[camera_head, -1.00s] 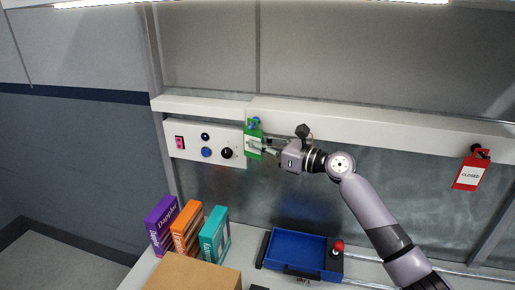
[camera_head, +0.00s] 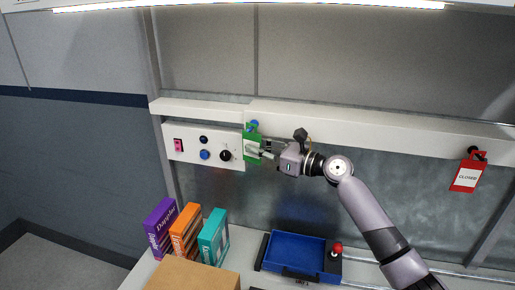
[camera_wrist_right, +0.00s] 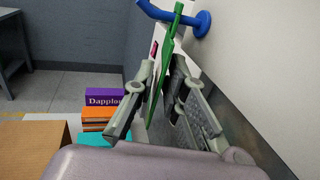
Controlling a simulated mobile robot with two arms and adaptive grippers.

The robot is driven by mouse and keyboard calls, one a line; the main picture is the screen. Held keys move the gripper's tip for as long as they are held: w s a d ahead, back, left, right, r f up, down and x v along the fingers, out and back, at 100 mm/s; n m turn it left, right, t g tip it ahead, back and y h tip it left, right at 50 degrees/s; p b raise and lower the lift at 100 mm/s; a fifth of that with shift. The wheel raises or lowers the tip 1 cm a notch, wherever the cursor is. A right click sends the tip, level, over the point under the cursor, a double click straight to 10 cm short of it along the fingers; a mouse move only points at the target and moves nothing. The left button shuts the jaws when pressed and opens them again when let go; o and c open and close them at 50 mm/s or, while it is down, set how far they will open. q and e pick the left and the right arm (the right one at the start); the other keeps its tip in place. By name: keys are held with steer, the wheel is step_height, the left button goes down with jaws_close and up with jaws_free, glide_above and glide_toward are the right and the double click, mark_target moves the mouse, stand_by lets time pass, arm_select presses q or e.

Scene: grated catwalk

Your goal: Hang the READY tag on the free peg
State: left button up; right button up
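The green READY tag (camera_head: 252,132) with a white label is at the blue peg (camera_head: 255,123) on the wall ledge. In the right wrist view, the tag (camera_wrist_right: 175,42) shows nearly edge-on and a little tilted, its top at the blue hooked peg (camera_wrist_right: 200,24). My right gripper (camera_head: 262,150) reaches the tag from the right, one finger crossing its front. In the wrist view, its fingers (camera_wrist_right: 163,75) stand on either side of the tag, with a gap between the pads; it looks open. The tag's lower part is partly hidden. My left gripper is not in view.
A red CLOSED tag (camera_head: 468,176) hangs from a black peg at the right. A switch panel (camera_head: 190,154) is just left of the green tag. Below are a blue tray (camera_head: 292,251), a red-knobbed joystick (camera_head: 337,250), upright boxes (camera_head: 186,232) and a cardboard box (camera_head: 195,277).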

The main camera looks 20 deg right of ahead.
steer(key=o, duration=0.3)
